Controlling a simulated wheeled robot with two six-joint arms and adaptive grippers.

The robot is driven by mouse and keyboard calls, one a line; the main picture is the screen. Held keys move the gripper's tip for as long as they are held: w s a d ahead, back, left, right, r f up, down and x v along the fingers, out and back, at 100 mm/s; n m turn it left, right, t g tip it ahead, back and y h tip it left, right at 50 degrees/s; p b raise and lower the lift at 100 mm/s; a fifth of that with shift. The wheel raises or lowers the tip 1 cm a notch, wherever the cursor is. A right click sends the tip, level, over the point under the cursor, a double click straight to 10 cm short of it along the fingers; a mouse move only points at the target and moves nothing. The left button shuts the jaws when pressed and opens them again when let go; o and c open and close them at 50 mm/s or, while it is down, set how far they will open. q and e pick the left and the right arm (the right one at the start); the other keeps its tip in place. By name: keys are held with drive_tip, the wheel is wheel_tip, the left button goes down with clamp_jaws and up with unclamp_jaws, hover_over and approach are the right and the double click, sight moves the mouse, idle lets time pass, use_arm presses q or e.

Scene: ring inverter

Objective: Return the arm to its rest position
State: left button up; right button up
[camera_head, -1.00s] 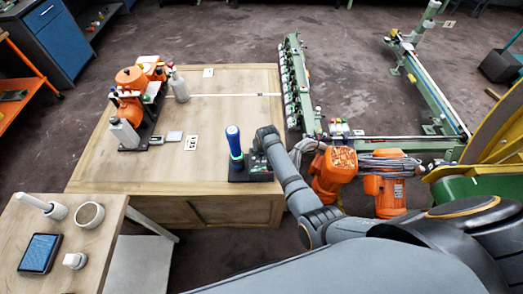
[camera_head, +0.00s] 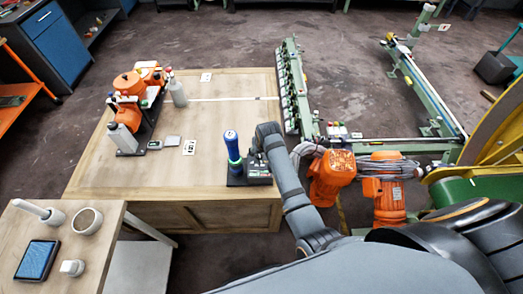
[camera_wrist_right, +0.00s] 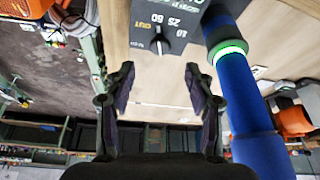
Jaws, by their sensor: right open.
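My right arm reaches from the lower right to the front right of the wooden table (camera_head: 110,172) in the head view. Its gripper shows in the right wrist view (camera_wrist_right: 158,95), with two dark fingers apart and nothing between them. A black control box with a dial (camera_wrist_right: 165,32) is just ahead of the fingers in that view. A blue cylinder with a glowing green-white ring (camera_wrist_right: 245,100) stands beside the right finger. In the head view this blue cylinder (camera_head: 232,148) is upright next to the control box (camera_head: 258,172), and the arm's end covers part of the box. My left gripper is not seen.
A small orange robot (camera_head: 130,95) and grey bottles stand at the table's back left. A green rail (camera_head: 292,85) runs along its right edge. Orange robot arms (camera_head: 332,172) stand right of my arm. The table's middle is mostly bare.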

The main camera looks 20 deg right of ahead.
idle(0.4)
drive_tip(key=s+d+r+n, duration=0.1)
drive_tip(key=s+d+r, duration=0.15)
drive_tip(key=s, duration=0.55)
drive_tip(key=s+d+r+g, duration=0.1)
drive_tip(key=s+d+r, duration=0.15)
drive_tip(key=s, duration=0.45)
drive_tip(key=s+d+r+n, duration=0.1)
drive_tip(key=s+d+r, duration=0.15)
drive_tip(key=s, duration=0.55)
wheel_tip(320, 180, down, 27)
drive_tip(key=s+d+g, duration=0.1)
drive_tip(key=s+d, duration=0.2)
drive_tip(key=s+d+f+g+b, duration=0.1)
drive_tip(key=s+f, duration=1.6)
drive_tip(key=s, duration=0.1)
drive_tip(key=shift+s+f+m, duration=0.2)
drive_tip(key=shift+s+m, duration=0.1)
drive_tip(key=shift+m, duration=0.1)
